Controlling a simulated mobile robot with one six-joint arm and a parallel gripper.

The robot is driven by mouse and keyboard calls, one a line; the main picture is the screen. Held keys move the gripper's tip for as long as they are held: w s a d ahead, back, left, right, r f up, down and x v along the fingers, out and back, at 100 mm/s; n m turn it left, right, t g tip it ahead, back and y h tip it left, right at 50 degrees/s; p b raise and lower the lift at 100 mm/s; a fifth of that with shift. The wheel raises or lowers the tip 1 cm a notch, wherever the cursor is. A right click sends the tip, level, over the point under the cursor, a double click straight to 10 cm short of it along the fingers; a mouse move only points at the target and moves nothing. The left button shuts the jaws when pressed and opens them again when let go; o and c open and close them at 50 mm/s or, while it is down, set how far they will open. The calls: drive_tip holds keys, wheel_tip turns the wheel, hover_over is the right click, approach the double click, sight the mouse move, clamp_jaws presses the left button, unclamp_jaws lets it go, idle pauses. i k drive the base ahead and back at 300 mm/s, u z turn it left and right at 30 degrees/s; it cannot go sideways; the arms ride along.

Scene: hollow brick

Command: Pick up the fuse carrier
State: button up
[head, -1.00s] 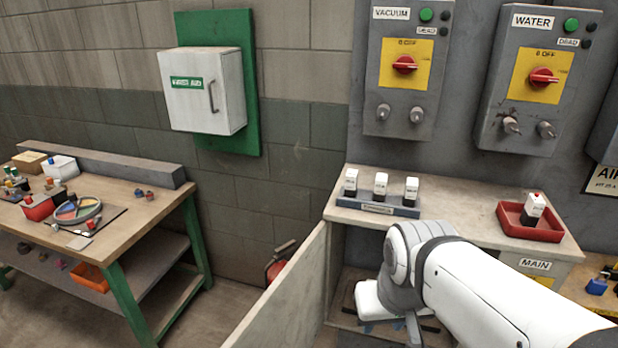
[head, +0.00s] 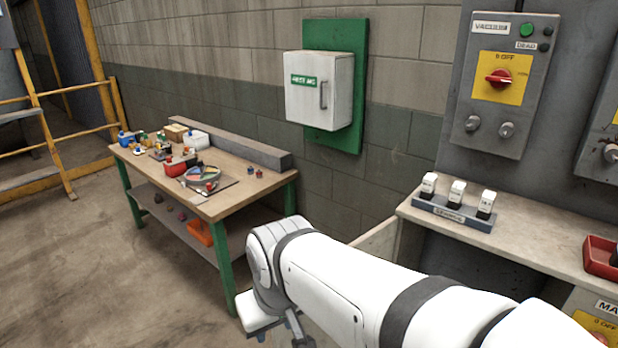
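Three white-and-black block-shaped fuse carriers stand upright in a grey labelled rack (head: 452,215) on the counter at right: a left one (head: 428,186), a middle one (head: 457,193) and a right one (head: 487,204). A red tray (head: 600,259) is cut off by the right edge; only a sliver of something pale shows in it. My gripper (head: 283,330) is low in the picture, at the end of my white arm, left of the counter and well apart from the carriers. Its fingers are mostly hidden or cut off, so their opening does not show.
A white first-aid cabinet (head: 320,90) hangs on the wall. A grey panel with a red switch (head: 499,79) rises behind the counter. Floor at left is clear.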

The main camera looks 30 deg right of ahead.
sight(430, 180)
drive_tip(key=u, duration=0.3)
drive_tip(key=k, duration=1.25)
drive_tip(key=z, duration=1.45)
drive_tip(key=i, duration=1)
drive_tip(key=z, duration=0.05)
